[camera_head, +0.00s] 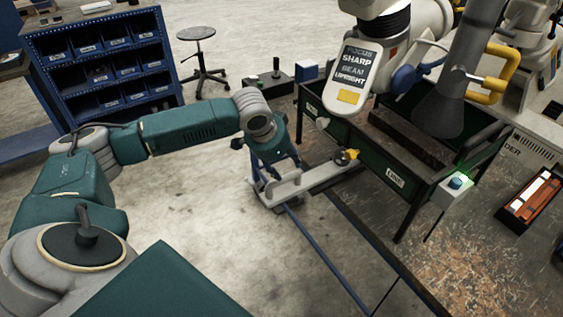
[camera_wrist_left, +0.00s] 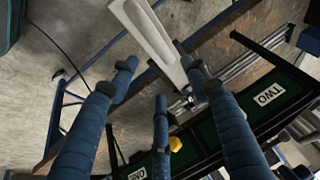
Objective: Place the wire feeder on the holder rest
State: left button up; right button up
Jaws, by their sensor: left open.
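My left gripper (camera_head: 277,168) hangs over the near end of a long pale grey bar (camera_head: 310,181) beside the green bin frame. In the left wrist view its blue fingers (camera_wrist_left: 160,80) are spread apart, with nothing clearly held. The pale bar (camera_wrist_left: 148,32) shows beyond the fingertips there, and I cannot tell whether they touch it. A small yellow-tipped part (camera_head: 346,156) sits at the bar's far end; a yellow part (camera_wrist_left: 175,144) also shows in the wrist view. I cannot tell for sure which piece is the wire feeder or the holder rest. My right gripper is not in view.
Green bins (camera_head: 385,170) with labels stand right of the gripper. A large white machine arm (camera_head: 358,75) and a grey hood (camera_head: 440,108) hang over them. A box with a lit button (camera_head: 456,184) is at the right. A blue bin rack (camera_head: 105,62) and stool (camera_head: 197,35) stand behind; floor left is clear.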

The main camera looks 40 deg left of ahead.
pick_arm(q)
jog(key=shift+v, duration=1.25)
jog(key=w+d+f+m+t+h, duration=0.1)
jog(key=w+d+f+t+h, duration=0.2)
jog(key=d, duration=0.8)
jog(key=w+d+f+t+h, duration=0.15)
jog(key=d+f, duration=0.25)
jog(key=d, duration=0.7)
jog(key=s+a+f+n+g+y, duration=0.1)
jog(key=s+a+f, duration=0.25)
jog(key=f, duration=0.75)
jog(key=s+a+f+n+g+y, duration=0.1)
jog(key=s+a+f, duration=0.3)
jog(key=f, duration=0.7)
jog(key=s+a+f+n+g+y, duration=0.1)
jog(key=s+a+f+y, duration=0.1)
jog(key=s+f, duration=0.6)
jog(key=s+f+g, duration=0.1)
jog(key=s+f, duration=0.6)
jog(key=s, duration=0.5)
jog(key=s+d+f+g, duration=0.1)
jog(key=s+f, duration=0.5)
jog(key=s, duration=0.6)
jog(key=s+f+g, duration=0.3)
jog(key=s+f, duration=0.4)
jog(key=s, duration=0.5)
jog(key=shift+d+f+n, duration=0.3)
jog(key=shift+f+n, duration=0.05)
jog(key=shift+n, duration=0.05)
jog(key=shift+g+y, duration=0.25)
